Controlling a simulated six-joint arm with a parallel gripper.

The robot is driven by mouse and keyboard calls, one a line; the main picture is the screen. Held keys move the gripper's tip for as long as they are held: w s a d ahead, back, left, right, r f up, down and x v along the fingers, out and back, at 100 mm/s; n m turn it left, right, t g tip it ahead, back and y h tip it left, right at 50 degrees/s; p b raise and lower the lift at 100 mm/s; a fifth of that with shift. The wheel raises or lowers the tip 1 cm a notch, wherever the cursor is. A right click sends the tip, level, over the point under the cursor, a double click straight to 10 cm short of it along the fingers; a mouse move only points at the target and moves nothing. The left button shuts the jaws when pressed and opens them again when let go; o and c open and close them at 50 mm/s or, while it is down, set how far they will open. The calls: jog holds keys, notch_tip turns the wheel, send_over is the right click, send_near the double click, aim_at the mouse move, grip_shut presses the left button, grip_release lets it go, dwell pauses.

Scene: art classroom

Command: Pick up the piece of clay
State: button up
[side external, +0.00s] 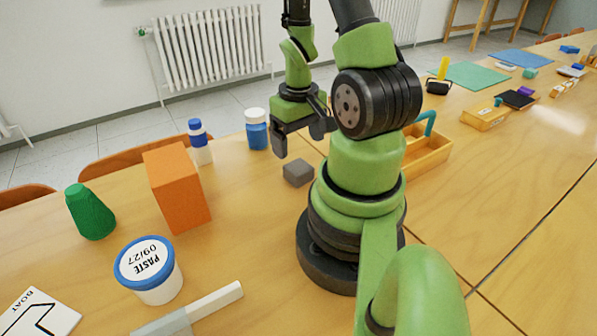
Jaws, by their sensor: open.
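A small grey block (298,173), which looks like the piece of clay, lies on the wooden table (250,240) left of my arm's base. My gripper (300,143) is open and empty, pointing down. It appears above the grey block in the picture, with a gap between the fingertips and the block. How far it is from the block in depth is hard to tell.
A blue jar (257,130), a blue-capped bottle (200,145), an orange block (177,188), a green cone (90,212) and a paste tub (150,272) stand to the left. A wooden tray (428,152) sits behind my arm. Table around the block is clear.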

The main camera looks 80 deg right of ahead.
aim_at(298, 167)
jog(key=shift+w+d+f, duration=0.1)
jog(key=shift+d+f, duration=0.1)
jog(key=shift+f, duration=1.8)
jog(key=shift+w+d+f, duration=0.1)
jog(key=shift+d+f, duration=0.1)
jog(key=shift+f, duration=1.75)
jog(key=c, duration=1.1)
